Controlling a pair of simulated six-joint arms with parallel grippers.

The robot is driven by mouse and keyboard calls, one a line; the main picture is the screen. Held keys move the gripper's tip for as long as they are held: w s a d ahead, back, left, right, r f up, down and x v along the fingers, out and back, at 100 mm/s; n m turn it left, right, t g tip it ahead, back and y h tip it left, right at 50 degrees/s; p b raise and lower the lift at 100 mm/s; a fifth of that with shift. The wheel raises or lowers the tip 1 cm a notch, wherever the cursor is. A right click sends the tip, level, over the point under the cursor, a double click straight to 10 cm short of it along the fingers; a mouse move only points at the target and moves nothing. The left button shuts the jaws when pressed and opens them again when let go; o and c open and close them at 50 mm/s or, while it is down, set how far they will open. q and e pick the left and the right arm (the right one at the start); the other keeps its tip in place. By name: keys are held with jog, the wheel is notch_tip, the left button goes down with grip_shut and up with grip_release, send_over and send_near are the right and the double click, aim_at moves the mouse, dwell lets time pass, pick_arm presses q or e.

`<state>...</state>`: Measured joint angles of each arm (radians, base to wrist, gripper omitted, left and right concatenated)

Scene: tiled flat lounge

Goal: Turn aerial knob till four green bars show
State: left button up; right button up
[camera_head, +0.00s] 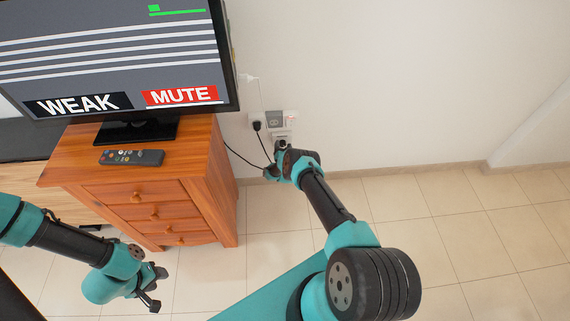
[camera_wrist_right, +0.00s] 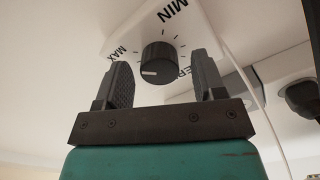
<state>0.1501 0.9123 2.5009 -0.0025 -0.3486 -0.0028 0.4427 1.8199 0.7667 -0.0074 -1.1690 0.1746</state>
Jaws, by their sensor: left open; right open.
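The aerial knob (camera_wrist_right: 159,64) is black and ribbed, on a white wall plate (camera_wrist_right: 196,22) lettered MIN and MAX, with a partly hidden word below. Its white mark points left and slightly down in the right wrist view. My right gripper (camera_wrist_right: 162,66) is open, one finger on each side of the knob with gaps visible; depth is unclear. In the head view my right gripper (camera_head: 279,162) is at the wall sockets. The television (camera_head: 110,52) shows WEAK, a red MUTE label and one small green block above a green line; its top is cut off. My left gripper (camera_head: 157,287) is open and empty.
A wooden cabinet (camera_head: 206,175) carries the television and a remote control (camera_head: 132,157). A socket plate (camera_head: 273,122) with a black plug and cables is just above my right gripper. Tiled floor (camera_head: 450,235) lies clear to the right.

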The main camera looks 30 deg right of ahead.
jog(key=v, duration=1.7)
jog(key=shift+w, duration=0.1)
jog(key=shift+a+r, duration=0.1)
jog(key=s+a+r+n+g+y, duration=0.4)
jog(key=a+r+n+g+y, duration=0.1)
jog(key=a+r+g+y, duration=0.3)
jog(key=s+a+r+n+g+y, duration=0.1)
jog(key=s+a+r+n+g, duration=0.1)
jog(key=s+r, duration=0.5)
jog(key=s+a+r+n+g+y, duration=0.2)
jog(key=s+a+r+g, duration=0.3)
jog(key=s, duration=0.9)
notch_tip(320, 180, up, 2)
jog(key=shift+a+r+y, duration=0.25)
jog(key=shift+a+y, duration=0.05)
jog(key=shift+a, duration=0.5)
